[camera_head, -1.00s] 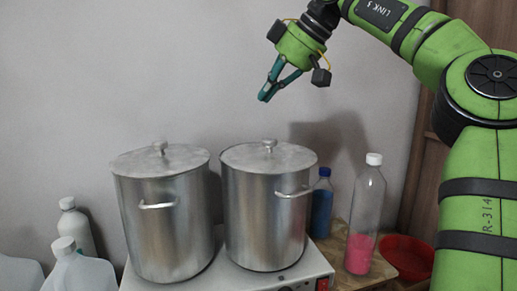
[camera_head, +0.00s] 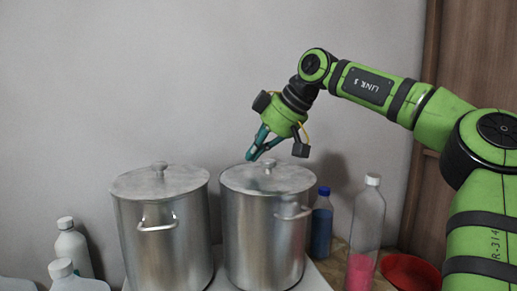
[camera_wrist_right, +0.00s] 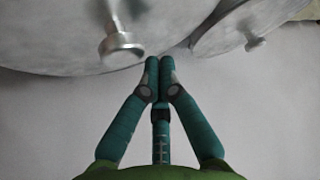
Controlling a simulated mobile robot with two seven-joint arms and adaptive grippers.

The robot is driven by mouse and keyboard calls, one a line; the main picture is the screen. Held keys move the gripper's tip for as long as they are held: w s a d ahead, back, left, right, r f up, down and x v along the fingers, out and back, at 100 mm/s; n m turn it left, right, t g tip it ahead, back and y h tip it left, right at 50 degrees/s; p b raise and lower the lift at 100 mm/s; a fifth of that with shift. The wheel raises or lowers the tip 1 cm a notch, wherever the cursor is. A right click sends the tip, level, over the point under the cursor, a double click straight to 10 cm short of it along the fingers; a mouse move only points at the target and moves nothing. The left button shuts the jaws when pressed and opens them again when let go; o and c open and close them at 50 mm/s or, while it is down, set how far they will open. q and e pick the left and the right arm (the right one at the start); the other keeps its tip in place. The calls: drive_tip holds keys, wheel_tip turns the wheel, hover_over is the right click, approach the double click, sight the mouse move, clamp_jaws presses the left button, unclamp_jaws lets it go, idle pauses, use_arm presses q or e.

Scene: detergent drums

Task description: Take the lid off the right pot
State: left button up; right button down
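The right pot (camera_head: 262,235) is a tall steel pot with its flat lid (camera_head: 290,181) on top. The lid's knob (camera_head: 269,163) stands upright at its middle. My right gripper (camera_head: 250,157), teal-fingered, is just above the lid, left of the knob in the head view and apart from it. In the right wrist view its fingertips (camera_wrist_right: 159,66) are together with nothing between them. There the near knob (camera_wrist_right: 120,46) is up and left of the fingertips, on the lid (camera_wrist_right: 50,45). My left gripper is not in view.
The left pot (camera_head: 165,240), also lidded, stands close beside the right one on a white base (camera_head: 312,281). A blue bottle (camera_head: 321,228), a clear bottle with pink contents (camera_head: 366,225) and a red bowl (camera_head: 410,271) are to the right. White bottles (camera_head: 72,248) stand at left.

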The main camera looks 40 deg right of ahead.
drive_tip(key=shift+s+d, duration=0.1)
drive_tip(key=shift+s, duration=0.4)
drive_tip(key=shift+w, duration=0.2)
drive_tip(key=shift+f, duration=0.1)
drive_tip(key=shift+s+d+b, duration=0.1)
drive_tip(key=shift+s+b, duration=0.4)
drive_tip(key=shift+s, duration=0.1)
drive_tip(key=shift+s+d, duration=0.1)
drive_tip(key=shift+s, duration=0.4)
drive_tip(key=shift+d, duration=0.1)
